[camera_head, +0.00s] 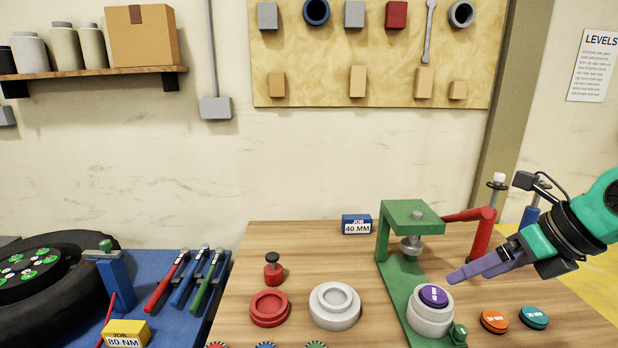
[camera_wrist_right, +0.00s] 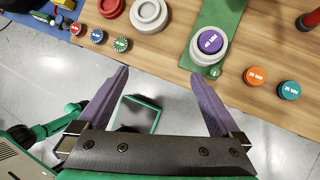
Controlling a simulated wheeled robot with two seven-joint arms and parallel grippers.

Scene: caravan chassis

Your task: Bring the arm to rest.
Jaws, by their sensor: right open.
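My right gripper (camera_head: 466,272) reaches in from the right in the head view, over the right part of the wooden bench (camera_head: 250,246). Its purple fingers are spread and empty in the right wrist view (camera_wrist_right: 160,76). A purple disc (camera_head: 433,295) sits on a white stepped ring (camera_head: 430,316) on the base of the green press (camera_head: 402,290), left of my fingers. The disc also shows in the wrist view (camera_wrist_right: 210,41), beyond my fingertips and apart from them. My left gripper is in neither view.
An orange disc (camera_head: 494,321) and a teal disc (camera_head: 534,317) lie on the bench right of the press. A red ring (camera_head: 269,309) and a white ring (camera_head: 335,306) lie left of it. The press's red handle (camera_head: 483,232) stands behind my gripper.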

